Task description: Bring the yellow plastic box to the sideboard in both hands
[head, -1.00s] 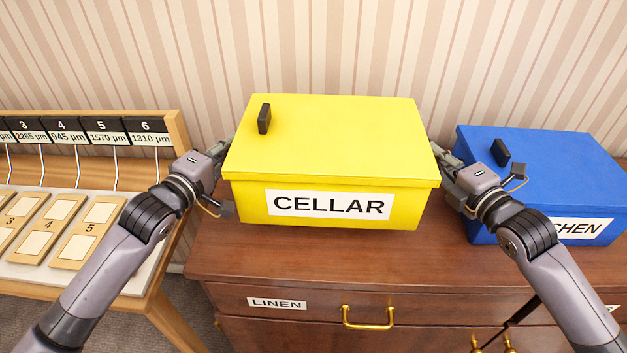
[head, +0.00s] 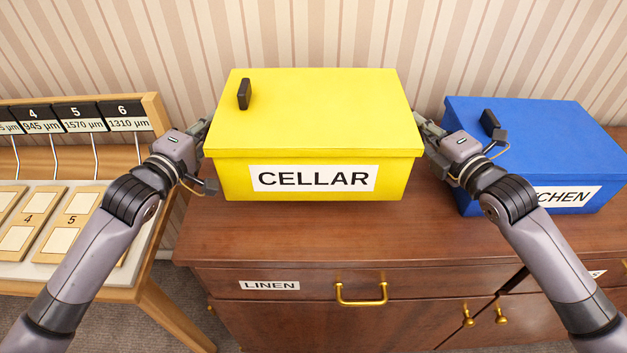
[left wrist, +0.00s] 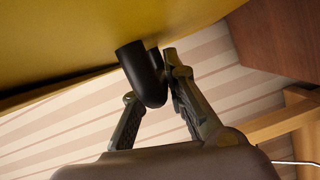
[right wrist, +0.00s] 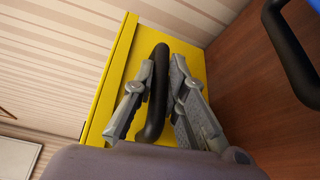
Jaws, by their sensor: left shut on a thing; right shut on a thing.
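The yellow plastic box (head: 313,115), lid closed and labelled CELLAR, is level over the back of the brown sideboard (head: 290,233). I cannot tell whether its base touches the top or hangs slightly above. My left gripper (head: 207,126) is shut on the black handle (left wrist: 141,72) at the box's left side. My right gripper (head: 422,124) is shut on the black handle (right wrist: 155,95) at its right side. The yellow side wall fills the top of the left wrist view (left wrist: 70,35) and also shows in the right wrist view (right wrist: 115,75).
A blue box (head: 535,130) with a partly hidden label stands on the sideboard, close to my right gripper. A wooden bench (head: 150,270) with numbered plates stands to the left. The sideboard top in front of the yellow box is clear. The striped wall is close behind.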

